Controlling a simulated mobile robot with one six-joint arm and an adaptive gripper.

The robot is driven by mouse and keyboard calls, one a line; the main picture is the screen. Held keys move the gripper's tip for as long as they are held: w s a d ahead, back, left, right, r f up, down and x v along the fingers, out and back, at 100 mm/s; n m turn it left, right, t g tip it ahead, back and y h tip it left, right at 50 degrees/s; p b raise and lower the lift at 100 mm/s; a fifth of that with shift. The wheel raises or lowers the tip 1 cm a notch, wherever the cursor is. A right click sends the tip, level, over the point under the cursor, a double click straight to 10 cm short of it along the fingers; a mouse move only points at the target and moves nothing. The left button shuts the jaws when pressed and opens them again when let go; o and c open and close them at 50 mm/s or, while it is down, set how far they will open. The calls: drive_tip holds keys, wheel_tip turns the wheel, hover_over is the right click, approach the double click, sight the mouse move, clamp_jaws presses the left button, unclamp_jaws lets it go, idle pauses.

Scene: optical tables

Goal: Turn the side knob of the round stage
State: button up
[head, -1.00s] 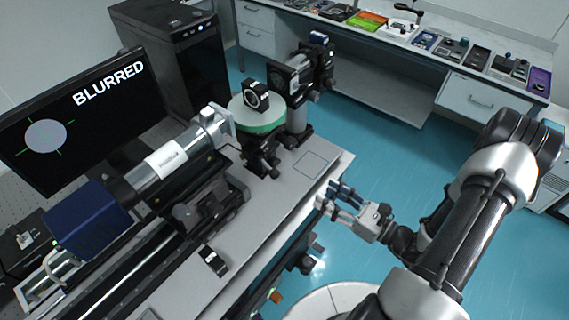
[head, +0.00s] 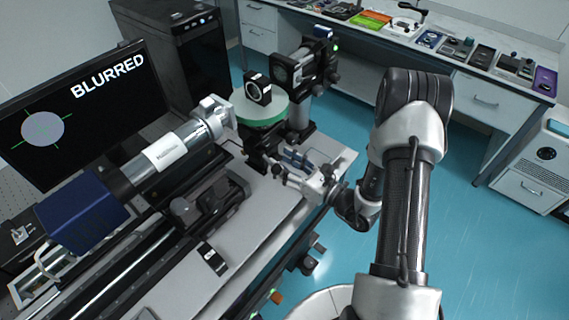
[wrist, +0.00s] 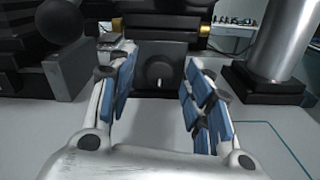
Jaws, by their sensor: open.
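The round stage (head: 262,110) has a pale top with a green rim and stands on a black base on the optical table. A black-framed optic (head: 257,88) sits on top of it. In the wrist view, a dark round side knob (wrist: 157,72) with a light mark faces me, between and beyond my fingertips. My gripper (head: 281,165) is open and empty, low over the table in front of the stage base. It also shows in the wrist view (wrist: 155,75), with blue pads on either side of the knob's line and no visible contact.
A metal post (wrist: 285,45) on a black foot stands right of the gripper. The silver tube (head: 165,155) with its blue camera (head: 82,217) lies to the left on a rail. A monitor (head: 85,110) reads BLURRED. The table's right front is clear.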

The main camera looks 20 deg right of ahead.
drive_tip(key=shift+c, duration=0.2)
drive_tip(key=c, duration=1)
drive_tip(key=shift+n, duration=0.5)
drive_tip(key=o, duration=1)
drive_tip(key=shift+o, duration=0.2)
drive_tip(key=shift+d, duration=0.1)
drive_tip(key=v, duration=1.2)
